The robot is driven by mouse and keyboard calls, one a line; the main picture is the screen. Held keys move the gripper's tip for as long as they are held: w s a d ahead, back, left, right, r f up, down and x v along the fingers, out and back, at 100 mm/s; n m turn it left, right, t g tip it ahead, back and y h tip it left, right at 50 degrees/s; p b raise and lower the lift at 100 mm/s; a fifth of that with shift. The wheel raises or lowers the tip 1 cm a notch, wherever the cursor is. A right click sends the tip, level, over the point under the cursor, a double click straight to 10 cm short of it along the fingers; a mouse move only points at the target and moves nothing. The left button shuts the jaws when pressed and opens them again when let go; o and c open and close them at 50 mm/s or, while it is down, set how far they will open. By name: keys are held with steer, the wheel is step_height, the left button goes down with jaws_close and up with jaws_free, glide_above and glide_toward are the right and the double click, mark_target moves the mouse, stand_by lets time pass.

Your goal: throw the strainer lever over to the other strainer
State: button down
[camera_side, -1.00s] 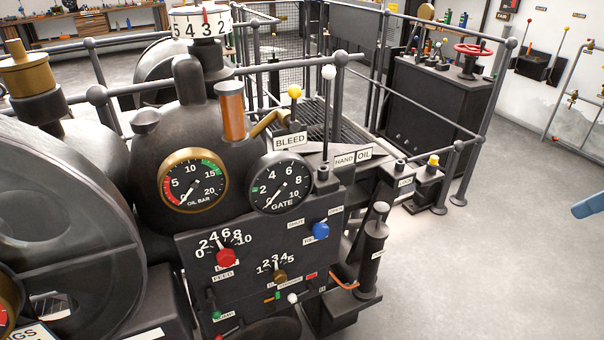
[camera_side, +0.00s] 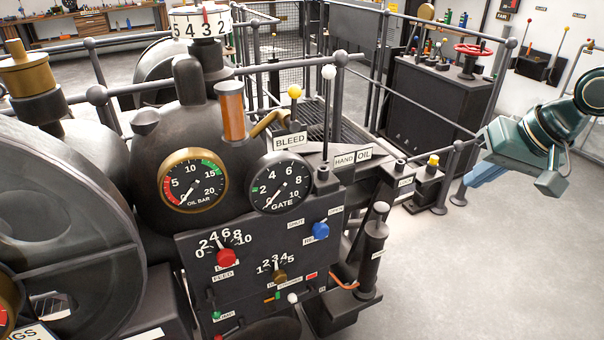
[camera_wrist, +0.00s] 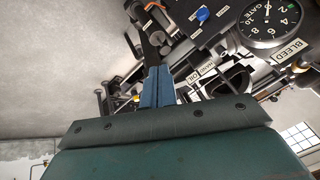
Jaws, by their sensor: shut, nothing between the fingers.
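A small lever with a white knob (camera_side: 292,298) sits low on the dark control panel (camera_side: 250,255) in the side view. A tiny label above it is too small to read surely, so I cannot confirm that it is the strainer lever. A green mark (camera_side: 277,296) and a red mark (camera_side: 311,275) lie on either side. My gripper (camera_side: 474,178) is at the right of the side view, well apart from the panel, above the floor. Its blue fingers (camera_wrist: 158,80) are together and empty in the wrist view. The white-knobbed lever is not discernible there.
A dark cylinder with a pale top (camera_side: 374,240) stands right of the panel. A yellow-capped post (camera_side: 433,162) and grey railing (camera_side: 458,160) lie near my gripper. A tall white-balled lever (camera_side: 328,100) rises above the panel. The floor (camera_side: 480,270) at right is clear.

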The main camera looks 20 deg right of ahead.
mark_target(294, 297)
steer(key=w+a+f+m+y, duration=0.1)
steer(key=w+a+f+m, duration=0.2)
steer(key=w+a+f, duration=0.3)
steer(key=w+a+f+m, duration=0.3)
steer(key=w+f, duration=0.1)
steer(key=f, duration=0.4)
steer(key=w+a+f+m+y, duration=0.1)
steer(key=w+a+f+m, duration=0.3)
steer(key=f, duration=0.3)
steer(key=a+f+m, duration=0.1)
steer(key=a+f, duration=0.1)
steer(key=f, duration=0.4)
steer(key=a+f+m, duration=0.2)
steer(key=a+f, duration=0.1)
steer(key=f, duration=0.3)
steer(key=shift+a+f, duration=0.25)
steer(key=shift+f, duration=0.1)
steer(key=shift+a+x, duration=0.1)
steer(key=shift+x, duration=3.35)
steer(key=shift+a+x, duration=0.15)
steer(key=shift+x, duration=3.3)
steer(key=shift+s, duration=0.15)
steer(key=shift+a+f, duration=0.1)
